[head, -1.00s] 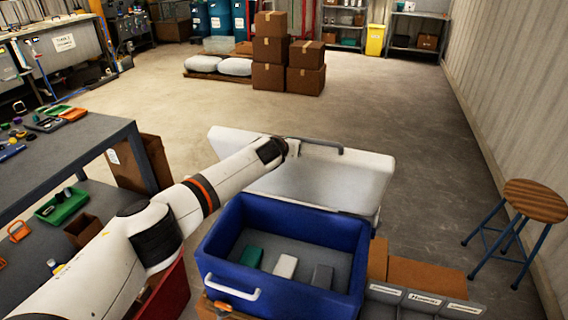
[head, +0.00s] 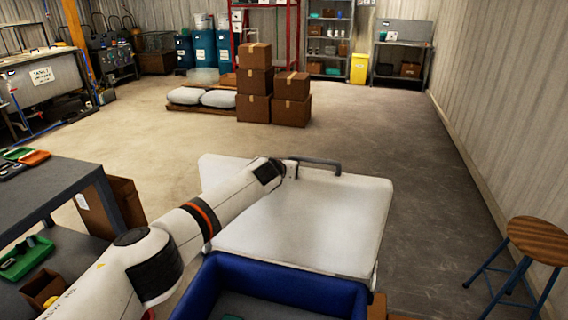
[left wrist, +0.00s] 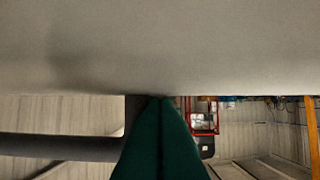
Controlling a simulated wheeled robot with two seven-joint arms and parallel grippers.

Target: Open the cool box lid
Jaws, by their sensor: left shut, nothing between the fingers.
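The cool box (head: 275,281) is blue and stands at the bottom of the head view, its lid (head: 300,225) swung up and leaning back behind it. The lid is white, with a grey handle (head: 318,162) on its far edge. My left arm reaches across to the lid's upper edge, with the left gripper by the left end of the handle, its fingertips hidden in the head view. In the left wrist view the green fingers (left wrist: 160,140) are together with nothing between them, close under a pale surface, likely the lid (left wrist: 160,50). My right gripper is not in view.
A grey workbench (head: 60,190) with small parts stands at the left. A wooden stool (head: 535,240) is at the right. Stacked cardboard boxes (head: 262,95) stand further back. The floor behind the lid is clear.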

